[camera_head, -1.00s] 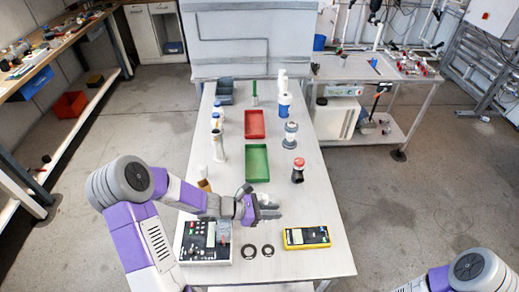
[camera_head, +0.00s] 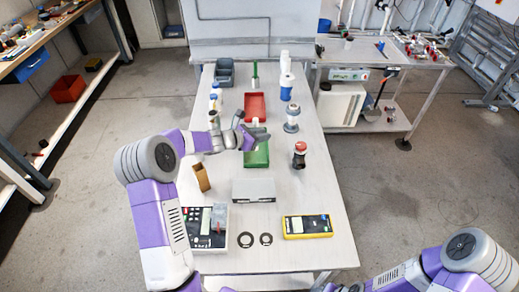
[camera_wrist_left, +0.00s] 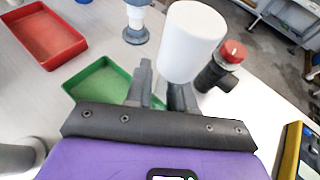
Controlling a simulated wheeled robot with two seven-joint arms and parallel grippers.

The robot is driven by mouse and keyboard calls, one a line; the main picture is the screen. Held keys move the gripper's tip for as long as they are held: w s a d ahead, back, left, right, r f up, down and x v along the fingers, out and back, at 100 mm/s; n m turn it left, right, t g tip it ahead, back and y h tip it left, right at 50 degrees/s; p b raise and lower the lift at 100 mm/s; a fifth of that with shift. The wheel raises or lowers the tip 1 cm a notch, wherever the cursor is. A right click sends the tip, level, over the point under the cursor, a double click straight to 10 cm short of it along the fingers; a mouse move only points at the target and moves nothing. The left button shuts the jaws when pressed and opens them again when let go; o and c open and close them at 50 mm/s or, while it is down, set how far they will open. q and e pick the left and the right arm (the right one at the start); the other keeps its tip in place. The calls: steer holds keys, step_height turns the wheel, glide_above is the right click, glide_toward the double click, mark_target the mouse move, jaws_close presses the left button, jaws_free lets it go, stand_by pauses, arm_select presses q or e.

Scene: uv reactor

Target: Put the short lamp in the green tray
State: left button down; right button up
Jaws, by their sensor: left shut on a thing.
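The short lamp (camera_wrist_left: 192,42), a smooth white cylinder, is in the left wrist view between the fingers of my left gripper (camera_wrist_left: 162,86). The gripper is shut on its lower part, and the lamp stands up from the fingers. In the head view my left gripper (camera_head: 257,135) is over the far part of the green tray (camera_head: 257,160) and hides some of it. The tray also shows in the left wrist view (camera_wrist_left: 98,72), beyond the left finger, with its visible floor empty. My right gripper is not in view; only part of that arm shows.
A red tray (camera_head: 255,105) lies beyond the green one. A red-capped dark bottle (camera_head: 299,155) stands to its right. A grey box (camera_head: 253,190), brown block (camera_head: 201,177), control box (camera_head: 205,226), two black rings (camera_head: 266,239) and yellow meter (camera_head: 307,226) are nearer.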

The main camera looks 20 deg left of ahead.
arm_select(q)
step_height(320, 180, down, 6)
steer(key=shift+b, duration=0.65)
steer(key=shift+f, duration=0.1)
steer(key=c, duration=1)
jaws_free()
steer(key=shift+o, duration=0.2)
steer(key=shift+r, duration=0.2)
steer(key=p+v, duration=0.1)
steer(key=v, duration=1.1)
